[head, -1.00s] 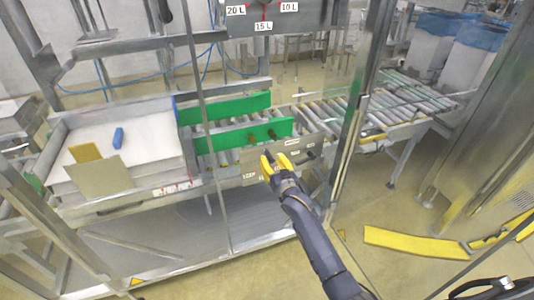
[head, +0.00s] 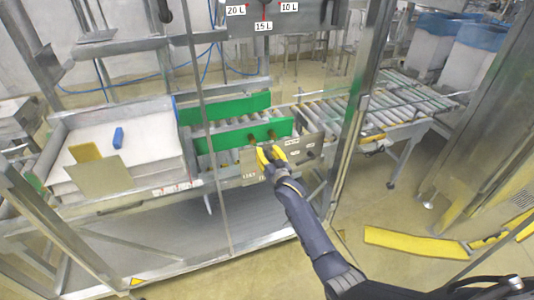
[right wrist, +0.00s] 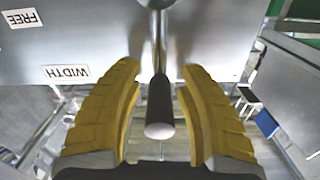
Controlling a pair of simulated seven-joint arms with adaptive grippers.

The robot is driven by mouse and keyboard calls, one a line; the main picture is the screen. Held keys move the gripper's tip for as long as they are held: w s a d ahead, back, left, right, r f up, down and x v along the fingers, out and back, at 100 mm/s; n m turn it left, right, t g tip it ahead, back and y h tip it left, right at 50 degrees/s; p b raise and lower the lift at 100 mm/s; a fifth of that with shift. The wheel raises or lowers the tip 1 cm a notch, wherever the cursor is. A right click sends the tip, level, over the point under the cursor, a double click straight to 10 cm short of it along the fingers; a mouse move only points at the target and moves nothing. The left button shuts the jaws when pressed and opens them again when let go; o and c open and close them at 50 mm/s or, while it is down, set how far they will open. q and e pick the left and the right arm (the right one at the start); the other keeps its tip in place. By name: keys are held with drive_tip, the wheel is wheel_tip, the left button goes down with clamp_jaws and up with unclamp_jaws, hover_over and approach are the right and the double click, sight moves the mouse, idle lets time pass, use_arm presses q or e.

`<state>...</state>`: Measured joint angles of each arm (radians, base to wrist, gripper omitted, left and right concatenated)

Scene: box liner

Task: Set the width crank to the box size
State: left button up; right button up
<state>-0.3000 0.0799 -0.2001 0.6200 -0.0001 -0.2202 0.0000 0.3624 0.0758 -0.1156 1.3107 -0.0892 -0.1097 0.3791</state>
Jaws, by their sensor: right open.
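The width crank shows in the right wrist view as a dark handle (right wrist: 159,108) on a metal rod, in front of a grey panel (right wrist: 75,40) with "WIDTH" and "FREE" labels. My right gripper (right wrist: 160,100) is open, with its yellow fingers on either side of the handle and visible gaps to both. In the head view the right gripper (head: 271,154) is at the crank panel (head: 308,151) and hides the width crank. The size sign (head: 264,18) at the top reads 20 L, 15 L and 10 L, with a red pointer towards 15 L. My left gripper is not in view.
Green guide plates (head: 245,137) stand behind the panel over the conveyor. A roller conveyor (head: 350,105) runs to the right. A metal post (head: 356,130) rises right of the panel. A white stack (head: 145,160) with a blue object (head: 118,138) is left.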

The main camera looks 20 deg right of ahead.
clamp_jaws()
drive_tip(key=shift+s, duration=0.1)
idle(0.6)
